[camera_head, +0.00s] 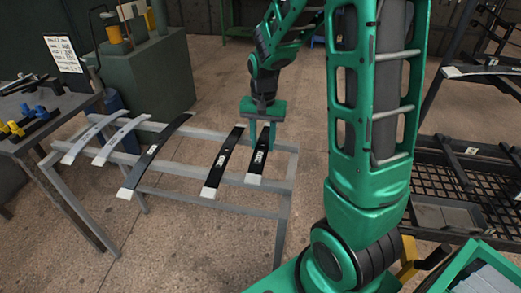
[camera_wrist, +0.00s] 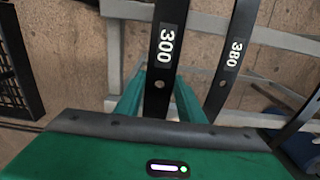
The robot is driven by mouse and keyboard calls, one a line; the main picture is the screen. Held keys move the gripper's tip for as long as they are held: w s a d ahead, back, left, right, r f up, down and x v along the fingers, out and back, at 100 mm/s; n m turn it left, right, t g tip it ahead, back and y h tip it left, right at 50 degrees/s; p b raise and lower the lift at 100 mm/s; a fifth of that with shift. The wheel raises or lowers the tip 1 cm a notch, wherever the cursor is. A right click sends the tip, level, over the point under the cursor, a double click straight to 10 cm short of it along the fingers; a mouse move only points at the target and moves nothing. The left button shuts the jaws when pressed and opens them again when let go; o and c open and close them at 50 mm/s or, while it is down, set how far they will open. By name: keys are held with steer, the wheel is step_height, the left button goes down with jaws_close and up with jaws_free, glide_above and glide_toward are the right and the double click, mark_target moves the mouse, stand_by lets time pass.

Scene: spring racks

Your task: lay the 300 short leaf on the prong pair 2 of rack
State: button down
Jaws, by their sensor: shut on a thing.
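The 300 short leaf (camera_head: 259,162) is a dark curved strip with a pale tip and a white label, at the right end of a grey stand (camera_head: 225,210). My gripper (camera_head: 263,135) comes down from above and is shut on this leaf. In the wrist view the leaf, marked 300 (camera_wrist: 165,50), runs between the two green fingers of my gripper (camera_wrist: 158,100). It lies over the stand's rails; whether it touches them I cannot tell. The rack (camera_head: 465,165) is at the right, with a leaf on its upper part; which prongs are pair 2 is unclear.
The 380 leaf (camera_head: 223,163) lies close on the left of the held leaf; in the wrist view it is on the right (camera_wrist: 230,60). A longer dark leaf (camera_head: 155,155) and two grey leaves (camera_head: 118,140) lie further left. A workbench (camera_head: 50,120) stands at far left.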

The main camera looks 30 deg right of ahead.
steer(key=s+a+r, duration=0.2)
steer(key=a+r, duration=0.5)
steer(key=a, duration=0.4)
steer(key=shift+a, duration=0.2)
steer(key=shift+s, duration=0.1)
